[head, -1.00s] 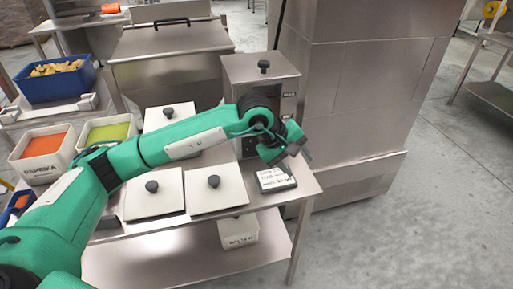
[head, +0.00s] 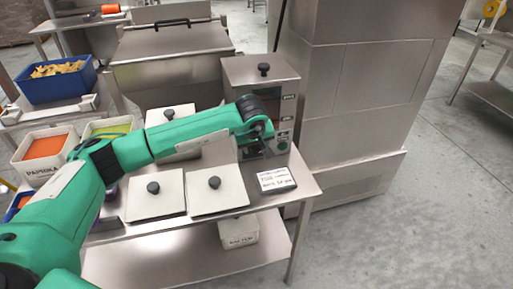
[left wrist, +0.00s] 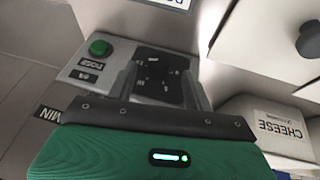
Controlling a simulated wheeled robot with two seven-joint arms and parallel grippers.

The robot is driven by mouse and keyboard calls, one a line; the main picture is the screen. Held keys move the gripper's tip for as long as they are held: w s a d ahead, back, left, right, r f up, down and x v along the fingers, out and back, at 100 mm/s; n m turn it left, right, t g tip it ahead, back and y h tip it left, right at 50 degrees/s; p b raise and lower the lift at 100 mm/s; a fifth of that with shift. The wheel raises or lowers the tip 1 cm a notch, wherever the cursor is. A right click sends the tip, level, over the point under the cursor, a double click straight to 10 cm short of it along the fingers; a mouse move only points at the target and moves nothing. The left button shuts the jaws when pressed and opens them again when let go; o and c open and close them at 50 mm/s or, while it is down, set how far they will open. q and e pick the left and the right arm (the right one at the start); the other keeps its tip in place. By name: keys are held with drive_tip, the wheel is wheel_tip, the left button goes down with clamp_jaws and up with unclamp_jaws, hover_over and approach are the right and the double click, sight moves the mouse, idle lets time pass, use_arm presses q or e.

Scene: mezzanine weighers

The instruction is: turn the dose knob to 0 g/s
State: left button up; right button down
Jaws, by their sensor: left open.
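The dosing unit (head: 262,76) is a steel box with a black-knobbed lid at the back of the bench. In the left wrist view its front panel shows a black dial plate (left wrist: 160,66) with small white marks, a DOSE label (left wrist: 90,64) and a g/s label (left wrist: 83,76). The knob's pointer and setting cannot be made out. My left gripper (left wrist: 158,80) is open, its two fingers on either side of the dial plate; contact cannot be told. In the head view the left gripper (head: 260,149) is at the unit's front, partly hidden by my wrist. My right gripper is not in view.
A green button (left wrist: 99,47) sits beside the dial. A small scale display or card (head: 275,180) lies on the bench in front of the unit. White lidded bins (head: 217,191) stand to its left. A CHEESE-labelled bin (left wrist: 275,125) is close to the gripper's right. A tall steel cabinet (head: 370,80) stands right.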

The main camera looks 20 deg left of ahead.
sight(255, 150)
use_arm(q)
drive_tip(key=shift+x, duration=1.55)
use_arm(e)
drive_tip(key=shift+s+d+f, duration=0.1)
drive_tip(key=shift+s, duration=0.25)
use_arm(q)
drive_tip(key=shift+c, duration=0.2)
drive_tip(key=c, duration=0.9)
drive_tip(key=shift+c, duration=0.2)
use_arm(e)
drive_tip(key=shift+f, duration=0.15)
